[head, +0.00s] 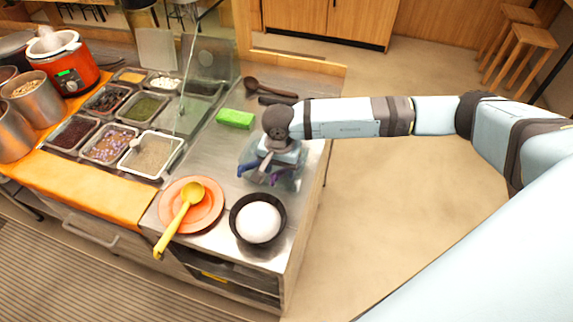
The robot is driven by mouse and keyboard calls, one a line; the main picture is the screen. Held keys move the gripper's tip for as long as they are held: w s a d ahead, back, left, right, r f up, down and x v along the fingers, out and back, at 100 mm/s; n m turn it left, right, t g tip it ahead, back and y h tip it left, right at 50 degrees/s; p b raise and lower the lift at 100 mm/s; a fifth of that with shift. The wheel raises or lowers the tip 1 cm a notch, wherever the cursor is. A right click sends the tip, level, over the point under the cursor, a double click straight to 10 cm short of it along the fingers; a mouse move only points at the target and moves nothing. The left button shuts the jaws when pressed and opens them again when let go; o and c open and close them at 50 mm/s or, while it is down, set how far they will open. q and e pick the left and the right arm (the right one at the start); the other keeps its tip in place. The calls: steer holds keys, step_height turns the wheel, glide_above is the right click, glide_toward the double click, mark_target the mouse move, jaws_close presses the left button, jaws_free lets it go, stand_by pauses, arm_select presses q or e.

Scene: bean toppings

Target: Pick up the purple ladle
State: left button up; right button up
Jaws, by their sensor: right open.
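A purple ladle (246,169) shows only in part, as dark purple bits around and below my right gripper (262,172). It appears to lie in or at a clear container (291,180) on the steel counter. My right gripper reaches in from the right and points down over it with its jaws open. The gripper hides much of the ladle, and I cannot tell whether the fingers touch it. My left gripper is not in view.
A yellow ladle (190,203) lies on an orange plate (211,212). A black bowl (235,221) holds a white mound. A green block (235,118) and a brown ladle (268,90) lie behind. Several topping trays and a clear upright pane (196,60) stand left.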

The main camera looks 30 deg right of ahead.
steer(key=shift+f, duration=0.8)
jaws_close()
steer(key=shift+r, duration=0.1)
